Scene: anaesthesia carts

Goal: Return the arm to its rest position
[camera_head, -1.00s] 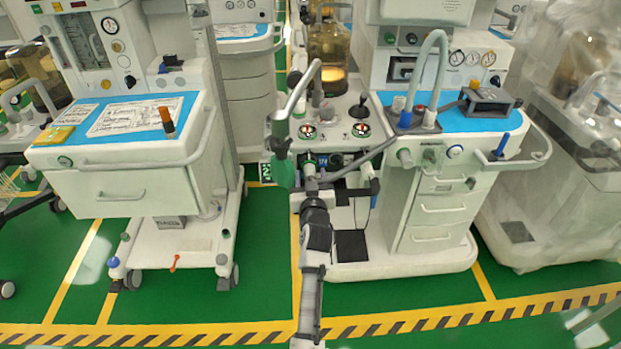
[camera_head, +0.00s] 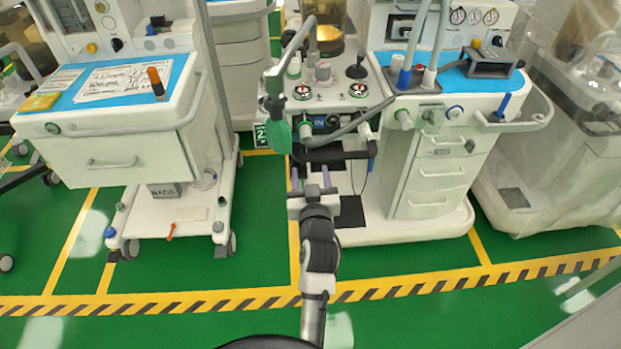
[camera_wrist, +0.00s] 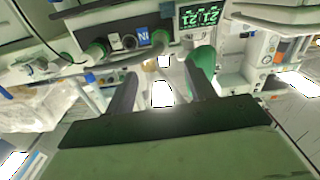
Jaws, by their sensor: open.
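My gripper (camera_head: 312,180) is in the middle of the head view, in front of the central anaesthesia cart (camera_head: 433,180). Its two fingers are apart with nothing between them. In the wrist view the open fingers (camera_wrist: 160,88) point toward the cart's front, below a panel with green-ringed ports. A green breathing bag (camera_head: 280,137) hangs from a bent grey tube at the left of this cart. In the wrist view the bag (camera_wrist: 203,68) appears close behind the right finger; I cannot tell whether they touch.
A second cart (camera_head: 100,155) with a closed drawer stands at the left. A plastic-covered cart (camera_head: 560,160) stands at the right. Grey hoses (camera_head: 350,127) cross the central cart's front. The green floor (camera_head: 190,275) with a striped yellow line (camera_head: 455,287) is clear in front.

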